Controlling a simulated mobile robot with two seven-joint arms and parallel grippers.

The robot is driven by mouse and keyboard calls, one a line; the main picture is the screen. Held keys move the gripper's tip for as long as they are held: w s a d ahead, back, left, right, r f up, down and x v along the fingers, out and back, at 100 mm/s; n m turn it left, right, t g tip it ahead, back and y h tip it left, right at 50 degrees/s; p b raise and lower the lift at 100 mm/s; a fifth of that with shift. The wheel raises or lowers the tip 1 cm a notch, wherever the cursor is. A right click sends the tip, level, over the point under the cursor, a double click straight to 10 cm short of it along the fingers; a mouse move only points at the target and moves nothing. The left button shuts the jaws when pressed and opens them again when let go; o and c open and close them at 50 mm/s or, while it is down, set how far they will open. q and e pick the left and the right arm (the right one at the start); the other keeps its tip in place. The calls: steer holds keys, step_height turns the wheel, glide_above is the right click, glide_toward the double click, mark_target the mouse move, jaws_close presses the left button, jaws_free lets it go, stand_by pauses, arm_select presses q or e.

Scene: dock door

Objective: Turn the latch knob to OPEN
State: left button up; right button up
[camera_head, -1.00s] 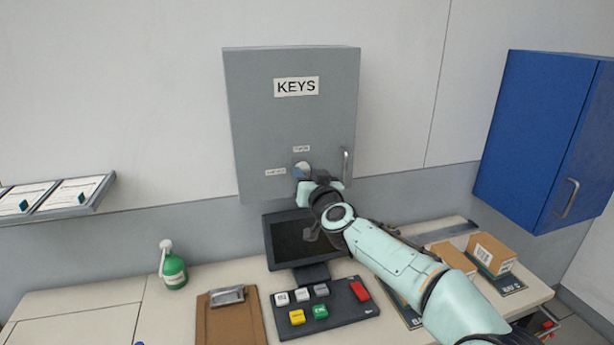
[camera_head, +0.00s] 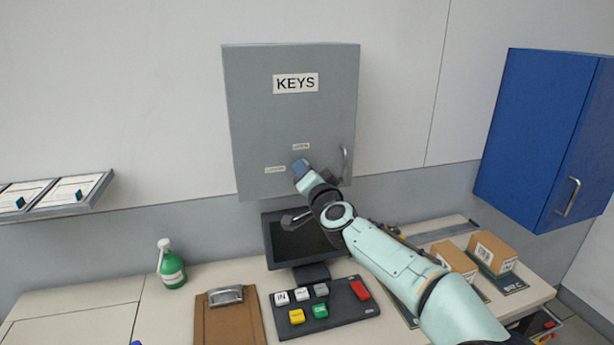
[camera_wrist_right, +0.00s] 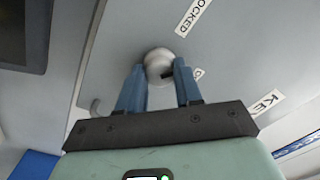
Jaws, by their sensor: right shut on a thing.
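The latch knob (camera_wrist_right: 157,61) is a round, pale metal knob on the grey KEYS cabinet (camera_head: 255,120). My right gripper (camera_head: 301,167) is shut on it, one blue finger on each side, as the right wrist view also shows (camera_wrist_right: 160,80). A dark mark on the knob points toward the partly hidden label beginning with O (camera_wrist_right: 198,74). The LOCKED label (camera_wrist_right: 193,17) lies farther up in that view. In the head view the gripper mostly hides the knob, and the small labels are blurred.
The cabinet's handle (camera_head: 345,163) is close to the right of my gripper. Below stand a dark monitor (camera_head: 290,245) and a button panel (camera_head: 335,310). A blue cabinet (camera_head: 535,130) hangs at the right.

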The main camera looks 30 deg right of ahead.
arm_select(q)
steer(key=shift+s+f+b, duration=0.7)
steer(key=shift+s+f, duration=0.05)
steer(key=shift+f, duration=0.25)
arm_select(e)
steer(key=shift+r+m+h, duration=0.15)
steer(key=shift+m, duration=2.45)
steer(key=shift+r+m+h, duration=0.1)
steer(key=shift+m+h, duration=0.05)
steer(key=shift+m, duration=2.45)
steer(key=o, duration=1)
steer(key=shift+w+f, duration=0.1)
steer(key=shift+f, duration=0.05)
arm_select(q)
steer(key=shift+s+f+b, duration=0.5)
steer(key=shift+f+b, duration=0.25)
steer(key=shift+f, duration=0.15)
steer(key=shift+s+f+b, duration=0.45)
steer(key=shift+f+b, duration=0.25)
steer(key=shift+f, duration=0.2)
arm_select(e)
steer(key=shift+v, duration=6.7)
